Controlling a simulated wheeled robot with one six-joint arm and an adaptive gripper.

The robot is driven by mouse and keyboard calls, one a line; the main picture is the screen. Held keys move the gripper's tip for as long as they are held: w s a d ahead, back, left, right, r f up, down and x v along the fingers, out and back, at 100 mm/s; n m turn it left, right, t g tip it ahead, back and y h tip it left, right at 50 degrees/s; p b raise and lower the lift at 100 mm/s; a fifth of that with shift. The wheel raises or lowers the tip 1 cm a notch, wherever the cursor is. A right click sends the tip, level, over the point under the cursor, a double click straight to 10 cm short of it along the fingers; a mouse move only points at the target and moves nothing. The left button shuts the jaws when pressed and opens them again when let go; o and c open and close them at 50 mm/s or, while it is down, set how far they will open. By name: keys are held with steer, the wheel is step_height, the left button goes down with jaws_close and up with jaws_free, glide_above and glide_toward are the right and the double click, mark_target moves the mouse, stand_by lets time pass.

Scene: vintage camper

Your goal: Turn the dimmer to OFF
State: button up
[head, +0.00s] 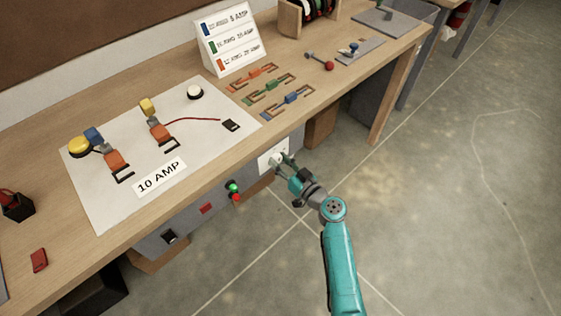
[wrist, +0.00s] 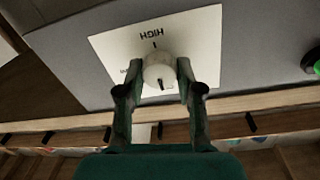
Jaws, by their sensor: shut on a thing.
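The dimmer is a round, pale knob (wrist: 157,70) on a white plate (wrist: 105,45) fixed to the grey front panel under the bench top. In the wrist view the word HIGH reads upside down above the knob, with a short tick below it. A dark mark shows on the knob's lower part. Smaller print at the plate's left is partly hidden by a finger. My gripper (wrist: 159,72) has one finger on each side of the knob and is shut on it. In the head view my gripper (head: 284,162) reaches the white plate (head: 266,160) from the right.
On the same panel are green and red round buttons (head: 233,190), a red rectangle (head: 206,208) and a black switch (head: 169,237). The wooden bench top (head: 330,90) overhangs above and holds a white 10 AMP sheet (head: 105,205). The floor to the right is clear.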

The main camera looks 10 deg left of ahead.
steer(key=shift+f, duration=0.15)
stand_by(0.3)
steer(key=o, duration=1.2)
steer(key=shift+c, duration=0.2)
steer(key=shift+s, duration=0.1)
steer(key=v, duration=1.2)
